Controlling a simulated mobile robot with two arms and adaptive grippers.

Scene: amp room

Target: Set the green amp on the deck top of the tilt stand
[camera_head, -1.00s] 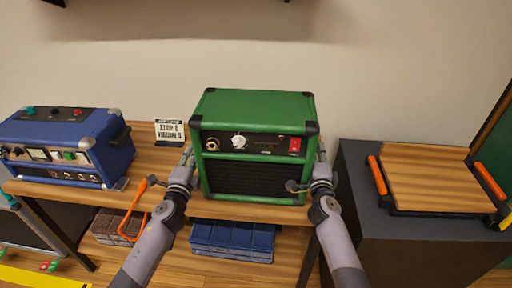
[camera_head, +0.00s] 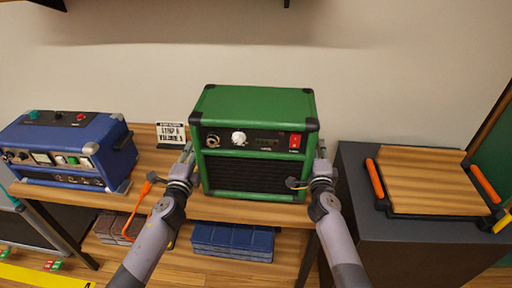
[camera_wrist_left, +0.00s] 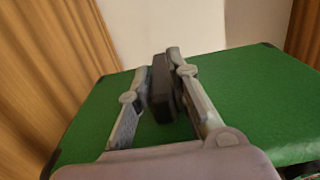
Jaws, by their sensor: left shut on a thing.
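The green amp (camera_head: 255,105) stands upright at the centre of the head view, with black corners, a dark grille and a red switch. It is over the wooden bench; whether its base touches is hard to tell. My left gripper (camera_head: 187,153) is at its left side, shut on a black side handle (camera_wrist_left: 160,88) seen between the fingers (camera_wrist_left: 157,85) in the left wrist view. My right gripper (camera_head: 322,158) is at its right side; its fingertips are hidden. The likely tilt stand deck, a wooden top (camera_head: 425,182) with orange grips, is at the right, empty.
A blue amp (camera_head: 65,150) and a small sign card (camera_head: 171,133) stand on the wooden bench (camera_head: 240,209) left of the green amp. Blue bins (camera_head: 232,241) sit on the shelf below.

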